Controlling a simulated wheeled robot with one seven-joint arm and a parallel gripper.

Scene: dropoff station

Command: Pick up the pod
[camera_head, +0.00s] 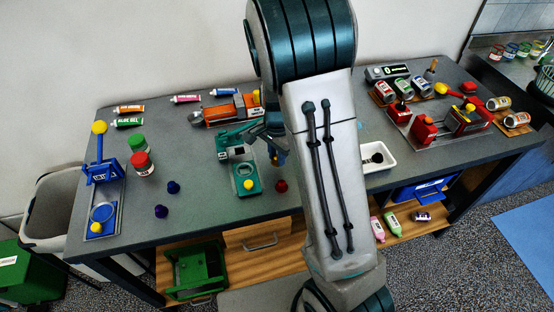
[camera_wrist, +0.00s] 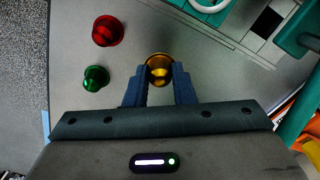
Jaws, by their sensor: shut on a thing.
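A gold pod (camera_wrist: 159,69) sits between the two blue fingers of my gripper (camera_wrist: 159,88) in the wrist view, and the fingers are shut on it. Whether it touches the table is hard to tell. In the head view my gripper (camera_head: 275,140) is just right of the teal machine, partly hidden by my arm. A red pod (camera_wrist: 108,31) and a green pod (camera_wrist: 95,78) stand left of the gripper in the wrist view. The red pod (camera_head: 281,186) also shows in the head view.
The teal machine (camera_head: 247,178) stands close beside my gripper. Two dark blue or purple pods (camera_head: 173,187) lie farther left. A blue press (camera_head: 103,172) and red and green jars (camera_head: 141,162) stand at left. A white tray (camera_head: 383,148) is right of my arm.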

